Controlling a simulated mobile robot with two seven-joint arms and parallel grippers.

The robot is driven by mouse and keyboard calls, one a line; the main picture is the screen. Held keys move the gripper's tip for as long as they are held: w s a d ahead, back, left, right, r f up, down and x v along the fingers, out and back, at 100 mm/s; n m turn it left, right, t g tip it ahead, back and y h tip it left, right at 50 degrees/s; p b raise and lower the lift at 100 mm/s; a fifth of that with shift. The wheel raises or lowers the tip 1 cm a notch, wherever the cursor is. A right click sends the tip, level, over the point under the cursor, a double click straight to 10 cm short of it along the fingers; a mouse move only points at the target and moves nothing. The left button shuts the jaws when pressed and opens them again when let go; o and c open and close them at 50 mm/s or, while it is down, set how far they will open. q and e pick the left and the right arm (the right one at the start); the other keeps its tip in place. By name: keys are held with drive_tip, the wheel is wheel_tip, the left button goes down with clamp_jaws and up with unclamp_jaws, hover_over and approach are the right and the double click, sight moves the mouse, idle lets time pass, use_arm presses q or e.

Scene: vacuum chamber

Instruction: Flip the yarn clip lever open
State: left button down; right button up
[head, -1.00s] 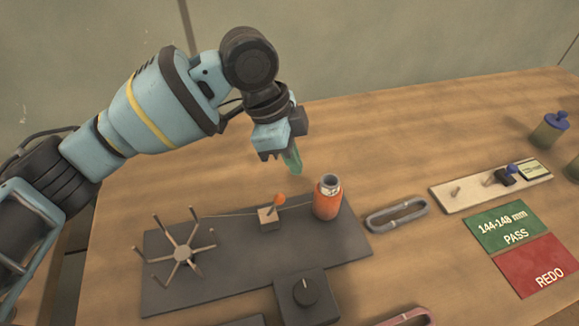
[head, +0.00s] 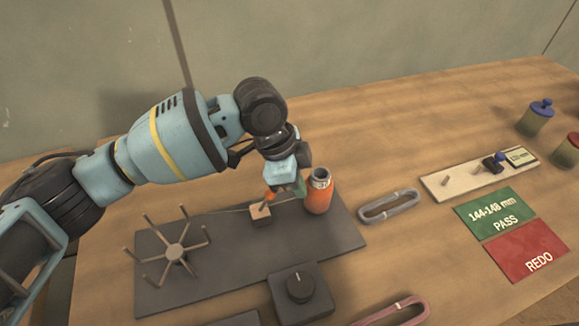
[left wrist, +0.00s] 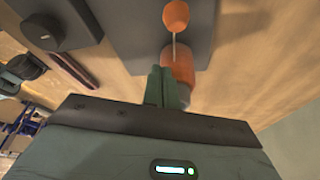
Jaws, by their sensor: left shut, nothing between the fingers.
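The yarn clip (head: 261,212) is a small wooden block on the dark base plate (head: 190,280), with a short lever tipped by an orange knob (head: 269,196). The lever slants up and to the right, towards the orange yarn bottle (head: 318,192). My left gripper (head: 298,187) is shut and empty, its green fingertips low between the knob and the bottle, close to both.
A spoked wooden winder (head: 175,257) stands left on the plate, and a dial box (head: 301,292) in front. A grey yarn loop (head: 392,206), a pink loop (head: 405,312), a gauge board (head: 478,178), a green PASS card (head: 497,215) and a red REDO card (head: 527,250) lie right.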

sight(266, 201)
use_arm(q)
drive_tip(key=a, duration=0.2)
drive_tip(key=a+f, duration=0.1)
drive_tip(key=shift+w+a+p, duration=0.15)
drive_tip(key=shift+a+p, duration=0.2)
use_arm(e)
drive_tip(key=shift+s+r, duration=0.1)
drive_tip(key=shift+s, duration=0.25)
use_arm(q)
drive_tip(key=shift+w+a, duration=0.1)
drive_tip(key=shift+w, duration=0.05)
use_arm(e)
drive_tip(key=shift+s, duration=0.15)
